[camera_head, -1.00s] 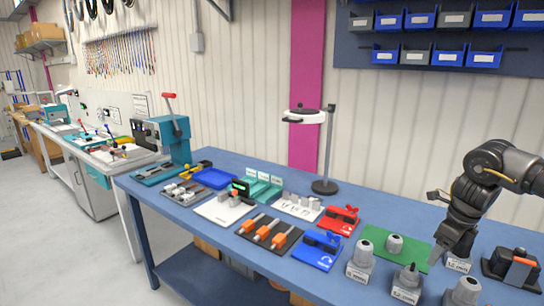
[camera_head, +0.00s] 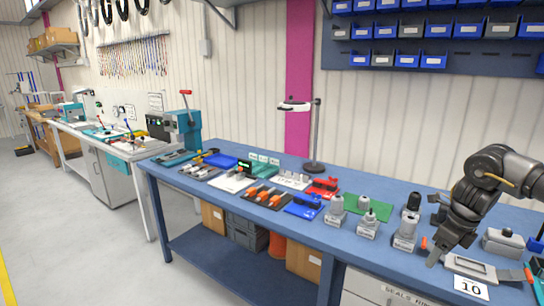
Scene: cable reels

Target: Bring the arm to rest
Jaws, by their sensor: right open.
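My right arm comes in from the right edge. Its dark gripper (camera_head: 436,256) points down over the right part of the blue workbench (camera_head: 270,205), near a grey block-like part (camera_head: 405,232) and a grey flat fixture (camera_head: 468,267). I see nothing held between its fingers, and it is open. My left gripper is not in view.
Grey connector-like parts (camera_head: 336,206) and a green mat (camera_head: 380,208) lie left of the gripper. A lamp (camera_head: 314,140) stands at the bench's back. Red (camera_head: 323,187) and blue (camera_head: 304,206) fixtures sit mid-bench. Bins (camera_head: 406,60) hang above. The floor (camera_head: 90,260) at left is clear.

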